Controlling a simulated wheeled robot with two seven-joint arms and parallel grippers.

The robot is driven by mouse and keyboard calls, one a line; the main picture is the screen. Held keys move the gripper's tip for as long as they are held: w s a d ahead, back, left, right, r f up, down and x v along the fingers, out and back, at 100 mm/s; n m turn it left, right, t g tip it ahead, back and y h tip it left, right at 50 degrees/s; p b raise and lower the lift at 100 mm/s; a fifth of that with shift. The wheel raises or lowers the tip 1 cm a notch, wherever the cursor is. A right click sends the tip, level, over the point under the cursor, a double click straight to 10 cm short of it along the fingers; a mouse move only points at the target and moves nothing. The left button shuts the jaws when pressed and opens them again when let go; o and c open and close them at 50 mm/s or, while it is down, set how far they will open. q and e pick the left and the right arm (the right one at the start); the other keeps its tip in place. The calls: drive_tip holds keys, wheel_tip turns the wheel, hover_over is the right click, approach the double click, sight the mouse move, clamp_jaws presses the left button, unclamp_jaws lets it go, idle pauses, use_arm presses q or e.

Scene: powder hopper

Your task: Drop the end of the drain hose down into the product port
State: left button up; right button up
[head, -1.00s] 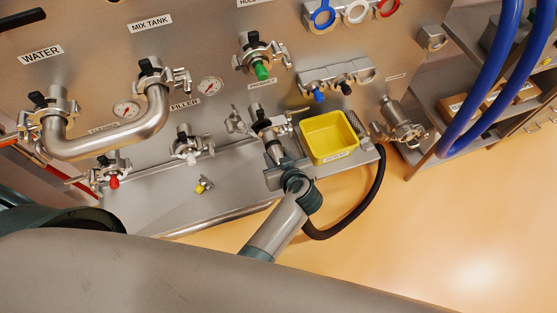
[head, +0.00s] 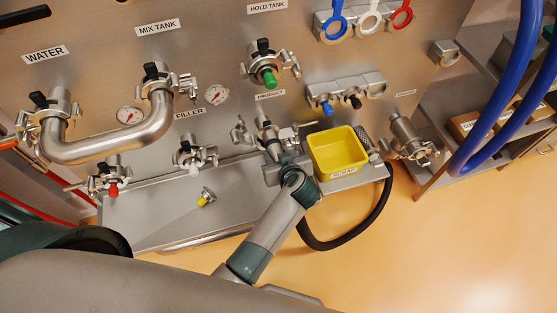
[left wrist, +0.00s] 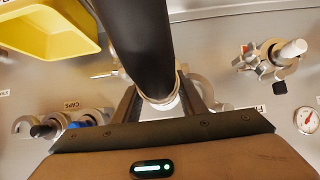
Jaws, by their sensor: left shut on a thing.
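The product port (head: 262,128) is a steel fitting with an open clamp on the panel, under the PRODUCT label. My left gripper (head: 280,158) is right in front of it in the head view and hides its lower part. The left gripper (left wrist: 160,105) is shut on the black drain hose (left wrist: 143,45), close to its metal-ringed end. The hose fills the middle of the left wrist view and partly covers fittings behind it. In the head view the hose (head: 386,195) loops down below the yellow bin. Whether the end is inside the port is hidden. My right gripper is not in view.
A yellow scrap bin (head: 338,150) stands just right of the gripper on a steel shelf. The filler valve (head: 187,153) is to the left, and a small yellow-tipped fitting (head: 207,197) lies on the ledge.

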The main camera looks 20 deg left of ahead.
use_arm(q)
drive_tip(key=shift+w+a+b, duration=0.2)
drive_tip(key=shift+w+b, duration=0.2)
drive_tip(key=shift+b, duration=0.05)
drive_tip(key=shift+f, duration=1.8)
drive_tip(key=shift+f, duration=0.45)
drive_tip(key=o, duration=1.4)
drive_tip(key=shift+o, duration=0.4)
drive_tip(key=shift+s+f, duration=0.25)
drive_tip(key=shift+f, duration=0.05)
drive_tip(key=v, duration=0.7)
drive_tip(key=shift+r, duration=0.35)
drive_tip(key=shift+d, duration=0.15)
